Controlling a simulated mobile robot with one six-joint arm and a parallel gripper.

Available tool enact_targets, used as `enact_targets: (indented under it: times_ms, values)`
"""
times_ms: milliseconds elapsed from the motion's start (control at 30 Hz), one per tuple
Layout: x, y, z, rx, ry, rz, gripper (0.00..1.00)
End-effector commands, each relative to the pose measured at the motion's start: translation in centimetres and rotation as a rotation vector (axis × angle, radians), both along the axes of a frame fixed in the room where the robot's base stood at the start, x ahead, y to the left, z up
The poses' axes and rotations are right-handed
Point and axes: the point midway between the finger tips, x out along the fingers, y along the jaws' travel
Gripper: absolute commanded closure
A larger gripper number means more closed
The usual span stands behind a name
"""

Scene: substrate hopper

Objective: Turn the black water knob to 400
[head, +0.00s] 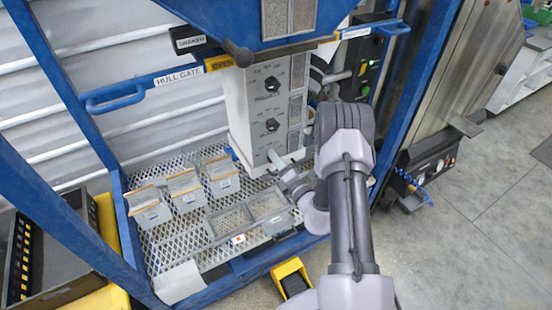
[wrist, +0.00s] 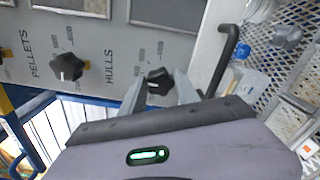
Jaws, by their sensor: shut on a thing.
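The white control panel (head: 240,115) carries two black knobs visible in the head view, an upper one (head: 272,84) and a lower one (head: 273,125). My gripper (head: 274,160) is at the panel just below them. In the wrist view its two fingers (wrist: 158,92) flank a black knob (wrist: 158,81) with a small white mark and are shut on it. Its dial numbers are partly covered. I take it as the water knob; the word WATER is not readable. The words PELLETS and HULLS are printed on the panel. A free black knob (wrist: 67,66) sits to the left.
A blue frame (head: 75,100) with a HULL GATE rail surrounds the hopper. Several small bins (head: 187,190) stand on the mesh shelf (head: 185,240) below the panel. A dark curved handle (wrist: 226,55) is right of the gripped knob. A yellow pedal (head: 290,275) is on the floor.

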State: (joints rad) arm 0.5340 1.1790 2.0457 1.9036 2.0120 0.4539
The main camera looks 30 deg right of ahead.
Motion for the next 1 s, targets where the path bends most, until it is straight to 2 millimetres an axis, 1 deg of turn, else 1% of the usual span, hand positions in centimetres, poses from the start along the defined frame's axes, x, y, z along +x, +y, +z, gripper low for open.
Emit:
enact_targets:
  times_ms: [200, 600, 633, 700, 733, 1000]
  values:
    - [-0.03, -0.02, -0.04, 0.031, 0.002, 0.000, 1.00]
    - [-0.03, -0.01, -0.06, 0.034, 0.002, 0.000, 1.00]
    - [-0.03, -0.01, -0.06, 0.034, 0.002, 0.000, 0.57]
    - [-0.03, -0.01, -0.06, 0.034, 0.002, 0.000, 0.43]
    - [-0.03, -0.01, -0.05, 0.034, 0.002, 0.000, 0.41]
    - [-0.04, -0.01, -0.03, 0.033, 0.001, 0.000, 0.41]
